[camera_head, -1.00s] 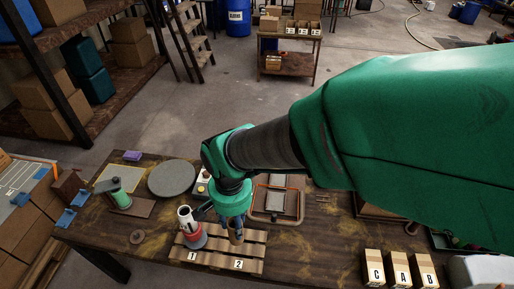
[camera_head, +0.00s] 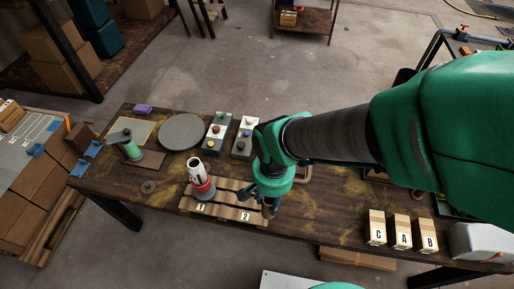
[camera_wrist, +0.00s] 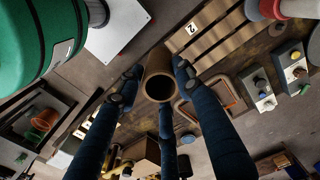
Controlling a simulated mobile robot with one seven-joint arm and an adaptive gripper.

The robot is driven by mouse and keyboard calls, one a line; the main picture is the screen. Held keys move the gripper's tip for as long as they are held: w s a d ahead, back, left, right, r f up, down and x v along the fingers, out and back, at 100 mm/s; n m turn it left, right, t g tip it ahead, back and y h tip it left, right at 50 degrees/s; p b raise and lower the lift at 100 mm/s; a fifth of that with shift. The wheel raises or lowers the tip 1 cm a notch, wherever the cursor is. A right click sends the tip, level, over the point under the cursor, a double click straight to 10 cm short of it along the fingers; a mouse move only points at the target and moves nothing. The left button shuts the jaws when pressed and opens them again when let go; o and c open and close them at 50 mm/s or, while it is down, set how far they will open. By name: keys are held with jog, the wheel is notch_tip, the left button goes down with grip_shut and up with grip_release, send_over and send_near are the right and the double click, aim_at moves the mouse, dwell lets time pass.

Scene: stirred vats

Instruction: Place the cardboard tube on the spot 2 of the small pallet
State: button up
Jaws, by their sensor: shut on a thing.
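The cardboard tube (camera_wrist: 158,82) is a brown hollow cylinder held between my gripper's dark fingers (camera_wrist: 155,75), its open end facing the wrist camera. In the head view my gripper (camera_head: 268,206) is at the right end of the small pallet (camera_head: 222,210), with the tube mostly hidden by the fingers. The small pallet is slatted wood with labels 1 and 2 on its front edge. The spot 2 label (camera_head: 245,216) lies just left of the tube; it also shows in the wrist view (camera_wrist: 191,28). Whether the tube touches the slats is unclear.
A red and white bottle-like object (camera_head: 199,182) stands on the pallet at spot 1. Two button boxes (camera_head: 216,133) and a grey disc (camera_head: 182,132) are behind. Boxes marked C, A and B (camera_head: 401,232) stand at the right. Tabletop between pallet and boxes is clear.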

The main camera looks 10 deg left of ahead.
aim_at(268, 218)
notch_tip(268, 218, down, 14)
jog(key=shift+f, duration=0.25)
jog(key=shift+w, duration=0.1)
dwell(0.4)
jog(key=w+a+f+b, duration=0.1)
jog(key=w+a, duration=0.8)
jog(key=w, duration=0.3)
jog(key=shift+w+a+f, duration=0.25)
jog(key=shift+w+a, duration=0.05)
jog(key=shift+w, duration=0.05)
jog(key=shift+f+b, duration=0.65)
jog(key=shift+f, duration=1.1)
jog(key=o, duration=1)
jog(key=shift+f, duration=0.1)
jog(key=shift+o, duration=0.2)
